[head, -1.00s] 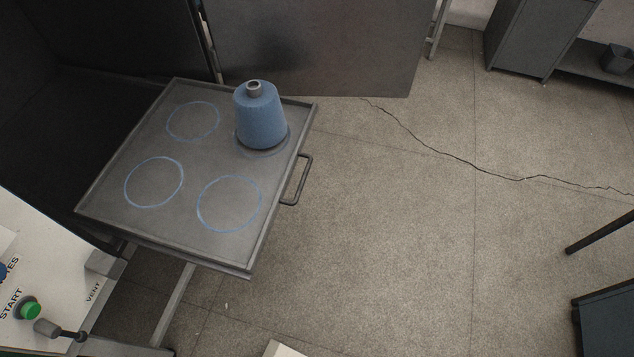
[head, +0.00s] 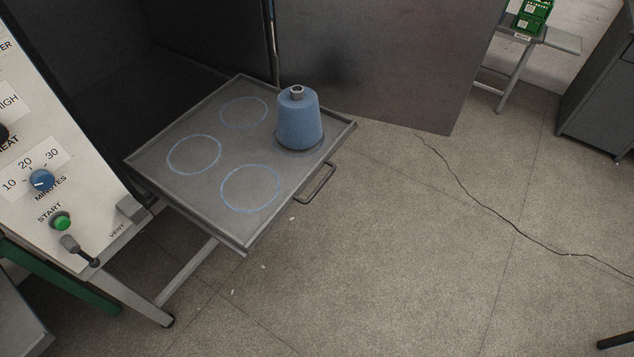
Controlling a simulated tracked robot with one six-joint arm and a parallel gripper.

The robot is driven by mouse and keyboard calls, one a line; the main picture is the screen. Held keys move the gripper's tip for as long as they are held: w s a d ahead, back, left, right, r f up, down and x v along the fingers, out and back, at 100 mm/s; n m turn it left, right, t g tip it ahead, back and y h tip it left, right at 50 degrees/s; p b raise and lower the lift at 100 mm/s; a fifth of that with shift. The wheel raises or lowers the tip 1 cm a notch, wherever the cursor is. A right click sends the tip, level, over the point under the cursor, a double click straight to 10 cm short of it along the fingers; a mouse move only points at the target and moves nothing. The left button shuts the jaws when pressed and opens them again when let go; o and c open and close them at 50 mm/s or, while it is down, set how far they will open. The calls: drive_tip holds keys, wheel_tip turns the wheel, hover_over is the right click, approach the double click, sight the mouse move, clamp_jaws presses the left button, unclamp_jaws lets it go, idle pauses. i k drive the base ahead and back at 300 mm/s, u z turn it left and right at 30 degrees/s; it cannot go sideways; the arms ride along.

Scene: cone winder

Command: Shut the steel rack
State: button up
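The steel rack (head: 215,213) is a flat grey tray with a raised rim, pulled out of a dark chamber (head: 120,80). Several blue circles are drawn on it. A blue cone of yarn (head: 299,122) stands upright near its back right corner. A dark bar handle (head: 316,184) sticks out from the rack's right side. My gripper is not in view.
A control panel (head: 70,150) with a blue dial, green START button and VENT lever stands at left. A large grey door panel (head: 390,60) stands open behind the rack. A small table (head: 560,40) holds green boxes at back right.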

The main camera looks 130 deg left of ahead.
sight(223, 164)
drive_tip(key=u, duration=4.25)
drive_tip(key=i, duration=0.7)
drive_tip(key=z, duration=0.05)
